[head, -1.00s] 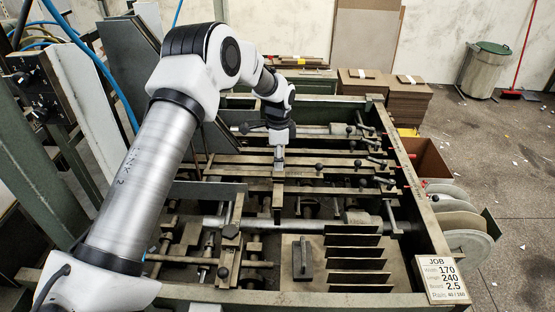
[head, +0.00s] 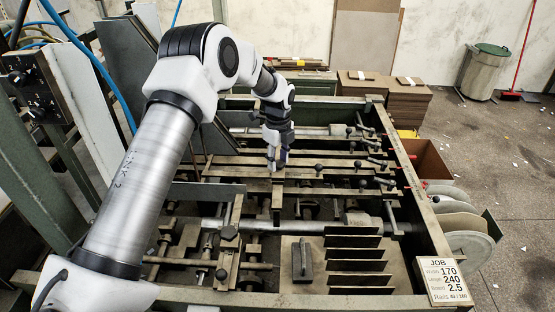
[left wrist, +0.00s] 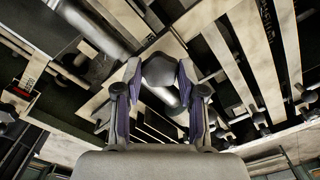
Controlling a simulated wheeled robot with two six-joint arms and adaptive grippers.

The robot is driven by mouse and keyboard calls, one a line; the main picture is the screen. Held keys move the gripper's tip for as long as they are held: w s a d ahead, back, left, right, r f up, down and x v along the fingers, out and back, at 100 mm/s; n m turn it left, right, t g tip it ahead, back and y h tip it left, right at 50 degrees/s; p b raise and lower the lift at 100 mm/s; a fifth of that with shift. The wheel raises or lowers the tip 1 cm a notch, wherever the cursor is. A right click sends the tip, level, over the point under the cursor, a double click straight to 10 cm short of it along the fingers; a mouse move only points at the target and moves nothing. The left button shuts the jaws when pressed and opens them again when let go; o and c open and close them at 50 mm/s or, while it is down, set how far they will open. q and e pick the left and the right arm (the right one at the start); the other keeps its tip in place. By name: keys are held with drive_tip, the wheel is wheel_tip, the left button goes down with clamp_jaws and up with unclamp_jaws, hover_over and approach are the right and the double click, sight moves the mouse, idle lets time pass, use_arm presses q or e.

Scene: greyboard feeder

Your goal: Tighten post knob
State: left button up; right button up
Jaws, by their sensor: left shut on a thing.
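My left gripper (head: 276,158) points down over the middle of the feeder frame, at the top of an upright post (head: 277,198). In the left wrist view its two purple-padded fingers (left wrist: 160,100) are closed on both sides of a dark grey rounded knob (left wrist: 159,71). In the head view the fingers hide this knob. I cannot tell from these frames how tight it is. My right gripper is not in view.
Long rails with several other small black knobs (head: 319,167) run across the feeder around my left gripper. Dark upright plates (head: 352,253) stand on a board at the front. A job card (head: 447,281) sits at the front right corner.

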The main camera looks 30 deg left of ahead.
sight(279, 163)
use_arm(q)
drive_tip(key=shift+s+f+m, duration=0.15)
drive_tip(key=shift+f+m, duration=0.05)
drive_tip(key=shift+m, duration=0.1)
drive_tip(key=o, duration=1.1)
drive_tip(key=shift+d, duration=0.1)
drive_tip(key=shift+o, duration=0.2)
drive_tip(key=shift+r, duration=0.15)
wheel_tip(279, 163, up, 12)
drive_tip(key=shift+d, duration=0.1)
